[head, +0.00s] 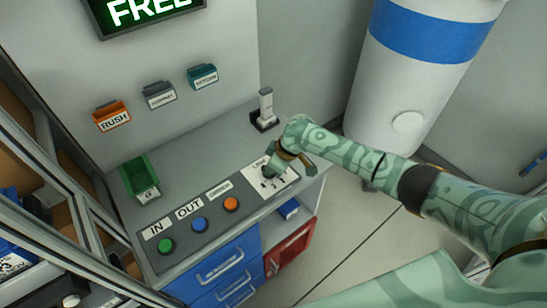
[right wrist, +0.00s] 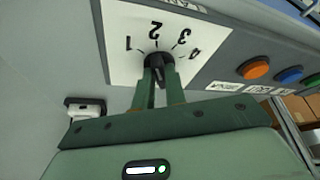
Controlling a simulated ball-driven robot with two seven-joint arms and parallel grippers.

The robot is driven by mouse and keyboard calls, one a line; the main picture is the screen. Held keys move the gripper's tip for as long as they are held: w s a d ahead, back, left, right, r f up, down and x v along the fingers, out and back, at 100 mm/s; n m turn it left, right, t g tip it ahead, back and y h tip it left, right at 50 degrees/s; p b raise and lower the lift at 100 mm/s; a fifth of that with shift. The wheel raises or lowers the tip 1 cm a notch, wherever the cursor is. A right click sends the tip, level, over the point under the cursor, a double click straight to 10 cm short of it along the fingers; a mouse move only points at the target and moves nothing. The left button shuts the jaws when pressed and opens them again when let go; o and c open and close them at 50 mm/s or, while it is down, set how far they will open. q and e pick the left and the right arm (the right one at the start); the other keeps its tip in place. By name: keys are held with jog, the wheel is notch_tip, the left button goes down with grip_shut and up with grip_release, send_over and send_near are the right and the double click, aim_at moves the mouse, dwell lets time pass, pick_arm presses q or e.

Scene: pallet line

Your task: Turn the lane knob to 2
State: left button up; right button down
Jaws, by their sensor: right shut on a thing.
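The lane knob (right wrist: 157,66) is a round black knob on a white plate (right wrist: 118,68) with the numbers 1 to 4 around it. In the right wrist view, the fingers of my right gripper (right wrist: 160,82) are shut on the knob from either side. I cannot tell which number its pointer faces. In the head view, the right gripper (head: 273,170) reaches down over the lane plate (head: 283,184) at the right end of the counter panel, and it hides most of the knob. My left gripper is not in view.
Green (head: 166,245), blue (head: 199,224) and orange (head: 231,204) buttons sit left of the knob. A green bin (head: 139,178) stands on the counter's left; a grey upright device (head: 265,108) stands behind my gripper. A large white cylinder (head: 408,75) stands at the right.

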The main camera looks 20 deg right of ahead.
jog(key=shift+a+m+t+p, duration=0.1)
jog(key=shift+m+t+p, duration=0.2)
jog(key=shift+m+p, duration=0.5)
jog(key=c, duration=1.4)
grip_release()
jog(key=shift+c, duration=0.2)
jog(key=p+v, duration=0.5)
jog(key=v, duration=1.1)
jog(key=shift+r, duration=0.2)
jog(key=shift+a, duration=0.15)
